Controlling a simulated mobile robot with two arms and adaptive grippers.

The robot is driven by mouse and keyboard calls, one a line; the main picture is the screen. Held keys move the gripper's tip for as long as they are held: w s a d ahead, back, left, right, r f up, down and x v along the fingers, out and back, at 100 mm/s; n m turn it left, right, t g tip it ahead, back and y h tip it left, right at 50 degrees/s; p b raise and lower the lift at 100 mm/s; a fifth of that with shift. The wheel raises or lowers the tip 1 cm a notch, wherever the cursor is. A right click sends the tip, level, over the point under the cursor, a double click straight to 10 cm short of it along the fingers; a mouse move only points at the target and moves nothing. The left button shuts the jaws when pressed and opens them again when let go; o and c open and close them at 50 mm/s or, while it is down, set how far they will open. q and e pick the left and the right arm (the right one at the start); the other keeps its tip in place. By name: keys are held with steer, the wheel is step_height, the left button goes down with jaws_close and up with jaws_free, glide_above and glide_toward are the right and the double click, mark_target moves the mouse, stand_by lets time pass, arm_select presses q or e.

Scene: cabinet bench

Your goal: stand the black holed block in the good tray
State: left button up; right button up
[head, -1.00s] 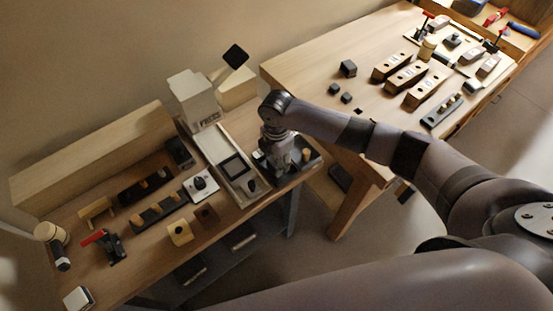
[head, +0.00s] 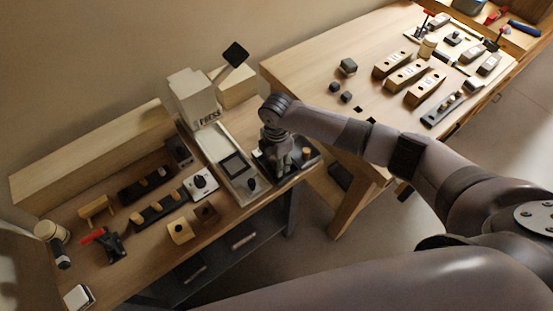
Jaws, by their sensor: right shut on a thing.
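My right gripper (head: 283,161) points down over a dark tray (head: 312,161) at the right end of the left bench, beside the press. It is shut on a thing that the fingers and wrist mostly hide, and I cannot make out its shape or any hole. A light wooden peg (head: 306,152) stands at that tray's right side. I cannot tell from a label which tray is the good one. My left gripper is not in view.
The white press (head: 195,97) with its raised lever (head: 235,56) stands left of my gripper. Wooden holed blocks (head: 407,76) stand on the right table.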

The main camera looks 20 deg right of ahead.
steer(key=o, duration=1.2)
steer(key=shift+o, duration=0.8)
step_height(320, 180, up, 7)
steer(key=p, duration=0.7)
